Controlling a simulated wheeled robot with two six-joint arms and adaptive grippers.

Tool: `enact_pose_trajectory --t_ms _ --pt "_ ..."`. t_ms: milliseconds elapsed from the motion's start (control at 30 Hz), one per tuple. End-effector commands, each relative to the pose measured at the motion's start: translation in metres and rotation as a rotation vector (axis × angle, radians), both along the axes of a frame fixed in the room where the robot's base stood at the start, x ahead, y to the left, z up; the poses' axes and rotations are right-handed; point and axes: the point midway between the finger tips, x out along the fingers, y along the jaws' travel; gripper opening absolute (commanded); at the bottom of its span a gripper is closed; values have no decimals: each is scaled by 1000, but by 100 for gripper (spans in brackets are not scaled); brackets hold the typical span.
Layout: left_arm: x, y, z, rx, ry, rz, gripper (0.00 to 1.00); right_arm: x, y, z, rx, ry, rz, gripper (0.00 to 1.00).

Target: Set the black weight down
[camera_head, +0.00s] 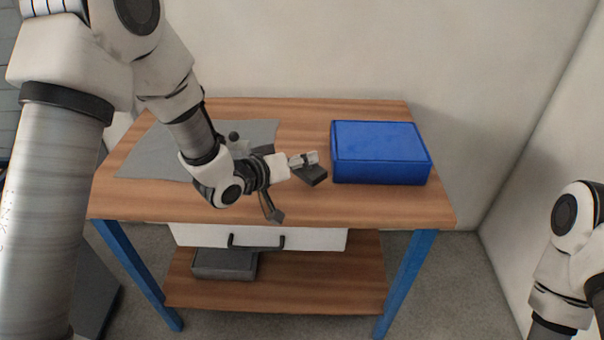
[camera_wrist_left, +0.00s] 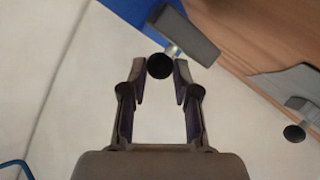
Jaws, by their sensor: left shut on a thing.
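The black weight (camera_head: 314,176) is a dark block with a thin metal stem and a round black knob. My left gripper (camera_head: 303,160) is shut on the knob, which shows between the fingertips in the left wrist view (camera_wrist_left: 159,67). The block (camera_wrist_left: 187,36) hangs off beyond the fingertips in that view. In the head view it appears just left of the blue box, over the wooden table. I cannot tell whether it touches the tabletop. My right gripper is out of view.
The blue box (camera_head: 380,152) stands on the right of the wooden table (camera_head: 370,205). A grey mat (camera_head: 150,152) lies on the left, bearing a similar knobbed weight (camera_head: 234,137), partly hidden by my left arm. A drawer (camera_head: 320,239) and a grey tray (camera_head: 224,264) are below.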

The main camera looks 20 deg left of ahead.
Motion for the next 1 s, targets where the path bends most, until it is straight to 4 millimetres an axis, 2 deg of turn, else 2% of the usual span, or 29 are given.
enact_pose_trajectory --t_ms 67,267,633,667,700,733,1000 --pt "5 0 -3 -1 -2 0 0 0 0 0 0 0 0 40" --pt "4 0 -34 -1 0 0 0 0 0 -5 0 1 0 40" --pt "4 0 -39 -1 -4 0 0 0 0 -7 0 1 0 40" --pt "4 0 -39 0 0 0 37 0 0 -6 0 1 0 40" --pt "4 0 -39 0 0 0 51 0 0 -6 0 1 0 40" --pt "4 0 -39 0 0 0 55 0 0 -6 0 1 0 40" --pt "3 0 -39 0 0 0 55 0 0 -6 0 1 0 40"
